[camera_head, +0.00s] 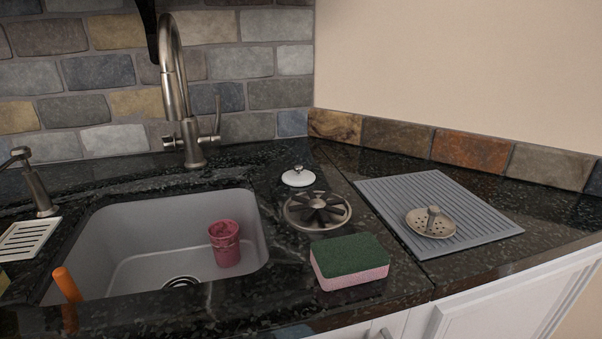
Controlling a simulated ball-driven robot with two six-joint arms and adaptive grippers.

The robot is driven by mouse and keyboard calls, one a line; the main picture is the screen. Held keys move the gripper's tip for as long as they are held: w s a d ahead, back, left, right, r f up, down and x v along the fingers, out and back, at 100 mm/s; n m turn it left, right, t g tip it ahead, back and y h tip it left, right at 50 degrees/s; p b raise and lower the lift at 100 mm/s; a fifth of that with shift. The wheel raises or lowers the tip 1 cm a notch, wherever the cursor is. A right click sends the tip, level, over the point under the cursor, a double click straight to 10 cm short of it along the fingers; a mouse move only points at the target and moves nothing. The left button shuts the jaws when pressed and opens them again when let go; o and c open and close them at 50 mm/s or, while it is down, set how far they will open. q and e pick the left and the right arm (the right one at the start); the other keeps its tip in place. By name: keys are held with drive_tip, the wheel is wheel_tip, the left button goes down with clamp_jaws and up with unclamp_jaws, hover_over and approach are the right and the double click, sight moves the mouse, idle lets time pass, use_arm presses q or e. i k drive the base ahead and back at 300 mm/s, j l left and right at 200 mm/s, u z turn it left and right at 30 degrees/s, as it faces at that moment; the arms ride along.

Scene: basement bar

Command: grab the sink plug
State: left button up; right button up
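A round white plug with a small metal knob (298,177) lies on the black counter, right of the sink and behind a dark finned metal disc (317,210). It looks like the sink plug. A perforated metal strainer with a central post (432,223) lies on the grey ribbed mat (470,228) to the right. The sink's drain (181,282) shows at the bottom of the basin, partly cut off by the front rim. Neither of my grippers can be made out in this view.
The grey sink (130,235) holds a reddish-pink cup (225,243). A green and pink sponge (348,262) lies in front of the finned disc. A tall faucet (190,120) stands behind the sink. A soap dispenser (35,185), white slotted dish (30,238) and orange handle (66,284) are left.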

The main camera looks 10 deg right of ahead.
sight(298, 176)
drive_tip(key=k+l+u, duration=0.45)
drive_tip(key=l, duration=0.45)
drive_tip(key=k+l+u, duration=0.45)
drive_tip(key=l, duration=0.35)
drive_tip(key=k+l+u, duration=0.5)
drive_tip(key=k+l, duration=0.05)
drive_tip(key=l, duration=0.1)
